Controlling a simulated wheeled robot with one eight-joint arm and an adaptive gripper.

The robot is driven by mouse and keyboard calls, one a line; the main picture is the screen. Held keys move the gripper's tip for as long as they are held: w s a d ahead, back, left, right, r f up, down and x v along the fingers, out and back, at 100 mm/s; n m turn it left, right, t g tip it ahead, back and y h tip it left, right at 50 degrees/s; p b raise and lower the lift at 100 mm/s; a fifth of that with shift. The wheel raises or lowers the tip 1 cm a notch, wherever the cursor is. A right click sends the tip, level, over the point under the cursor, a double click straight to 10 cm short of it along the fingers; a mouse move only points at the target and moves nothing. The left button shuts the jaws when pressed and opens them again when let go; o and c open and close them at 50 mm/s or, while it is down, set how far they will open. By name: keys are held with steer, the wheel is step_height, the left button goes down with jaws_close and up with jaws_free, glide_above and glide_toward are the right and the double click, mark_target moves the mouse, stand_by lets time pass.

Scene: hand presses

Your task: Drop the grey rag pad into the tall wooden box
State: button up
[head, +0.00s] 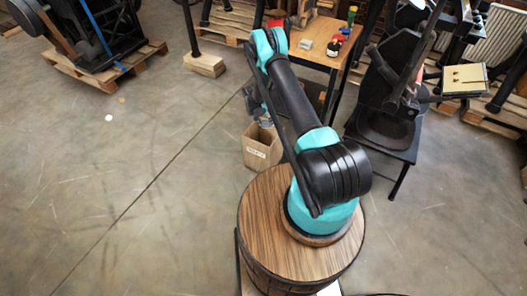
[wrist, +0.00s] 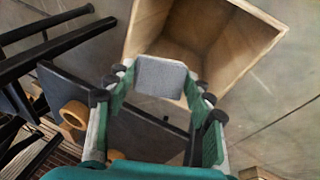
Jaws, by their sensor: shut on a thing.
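The grey rag pad (wrist: 160,76) is held between the fingertips of my gripper (wrist: 162,82) in the wrist view. The tall wooden box (wrist: 270,38) stands open behind it, and the pad overlaps the near part of its opening in the picture. In the head view the box (head: 259,153) is on the floor just beyond the barrel top, with a label on its front. My gripper (head: 263,117) shows there as a small dark shape at the box's opening, partly behind my arm. The pad cannot be made out in the head view.
A wooden table (head: 318,50) with small coloured items stands behind the box. A black hand press (head: 390,110) on a dark stand is to the right. Another machine on a pallet (head: 105,72) is at the far left. The floor left of the box is mostly clear.

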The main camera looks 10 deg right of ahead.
steer(key=o, duration=1.1)
steer(key=v, duration=1.2)
